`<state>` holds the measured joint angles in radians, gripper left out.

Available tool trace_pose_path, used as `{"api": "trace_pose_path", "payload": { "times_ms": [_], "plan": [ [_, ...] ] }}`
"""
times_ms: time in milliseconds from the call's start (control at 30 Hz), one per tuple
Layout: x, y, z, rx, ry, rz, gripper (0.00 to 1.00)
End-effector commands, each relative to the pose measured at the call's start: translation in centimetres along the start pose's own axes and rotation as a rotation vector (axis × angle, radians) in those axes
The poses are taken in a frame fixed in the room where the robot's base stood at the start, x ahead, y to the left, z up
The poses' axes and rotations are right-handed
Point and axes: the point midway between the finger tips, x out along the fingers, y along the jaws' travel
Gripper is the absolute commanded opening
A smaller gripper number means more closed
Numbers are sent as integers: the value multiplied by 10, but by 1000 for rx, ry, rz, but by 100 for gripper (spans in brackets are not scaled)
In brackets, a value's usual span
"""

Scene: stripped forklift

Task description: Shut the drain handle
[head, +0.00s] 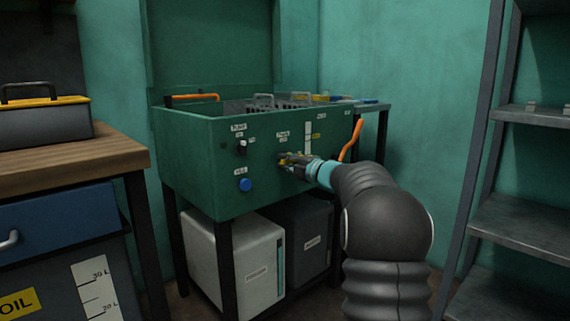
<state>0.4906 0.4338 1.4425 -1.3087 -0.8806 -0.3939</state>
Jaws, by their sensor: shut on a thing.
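The green parts-washer tank (185,165) stands on dark legs, with controls on its front panel. My gripper (286,161) reaches in from the right and is at the right half of this panel. It is shut on a small handle with a yellowish part (282,162), which I take for the drain handle. My fingers cover most of it, so its angle cannot be told. A small white label (283,134) sits just above it, too small to read surely.
A black knob (241,147) and a blue button (245,185) are left of my gripper. An orange hose or handle (351,140) is close on the right. White (252,268) and dark (312,242) containers stand below. A workbench (70,155) is left, shelving (515,215) right.

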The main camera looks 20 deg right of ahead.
Motion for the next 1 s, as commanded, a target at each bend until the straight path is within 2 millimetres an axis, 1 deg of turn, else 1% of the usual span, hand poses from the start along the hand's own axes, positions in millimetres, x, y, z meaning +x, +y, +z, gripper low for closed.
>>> {"api": "trace_pose_path", "payload": {
  "times_ms": [33,533,567,600,633,900,1000],
  "plan": [
    [-1,-3,4,-4,-9,-3,0],
    [-1,-2,4,-21,-11,-2,0],
    [-1,-2,4,-21,-11,-2,23],
    [-1,-2,4,-21,-11,-2,33],
    [-1,-2,4,-21,-11,-2,41],
    [1,0,-1,-21,-1,0,42],
    [-2,0,-1,-21,-1,1,42]
  ]
}}
